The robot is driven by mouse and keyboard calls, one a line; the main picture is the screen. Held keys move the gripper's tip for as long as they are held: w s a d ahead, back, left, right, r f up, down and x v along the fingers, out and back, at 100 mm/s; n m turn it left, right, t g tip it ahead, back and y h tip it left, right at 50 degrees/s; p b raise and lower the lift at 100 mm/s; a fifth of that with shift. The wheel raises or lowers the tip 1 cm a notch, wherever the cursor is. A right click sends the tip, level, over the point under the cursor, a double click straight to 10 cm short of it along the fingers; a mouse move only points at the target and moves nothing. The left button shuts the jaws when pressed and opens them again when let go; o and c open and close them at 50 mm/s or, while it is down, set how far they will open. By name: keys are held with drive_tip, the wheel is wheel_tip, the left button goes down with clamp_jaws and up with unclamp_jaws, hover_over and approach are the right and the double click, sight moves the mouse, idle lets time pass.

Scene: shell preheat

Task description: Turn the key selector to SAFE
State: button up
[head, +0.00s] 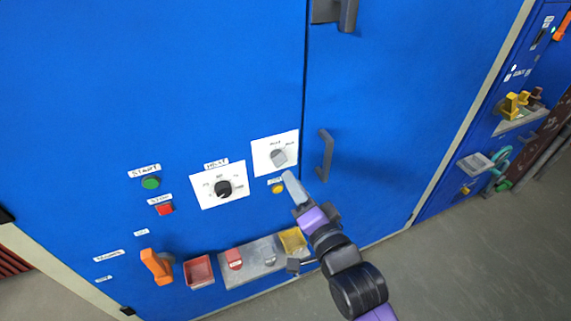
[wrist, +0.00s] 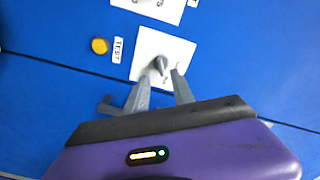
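A grey selector knob (head: 279,156) sits on a white plate (head: 290,139) on the blue cabinet, left of the door seam. Its lettering is too small to read, so I cannot confirm which marking it points at. The knob also shows in the wrist view (wrist: 160,64), just beyond my fingertips. My gripper (head: 290,177) is just below and right of the knob in the head view. In the wrist view my gripper (wrist: 161,78) has its two grey fingers apart with nothing held between them. I cannot tell whether a fingertip touches the knob.
A black rotary knob (head: 223,188) on another white plate is to the left. A yellow button (head: 278,188) is just below the grey knob. Green (head: 151,183) and red (head: 165,209) buttons are farther left. A door handle (head: 325,155) stands out close to the right.

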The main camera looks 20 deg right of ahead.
sight(282, 165)
drive_tip(key=w+p, duration=0.1)
drive_tip(key=w, duration=0.6)
clamp_jaws()
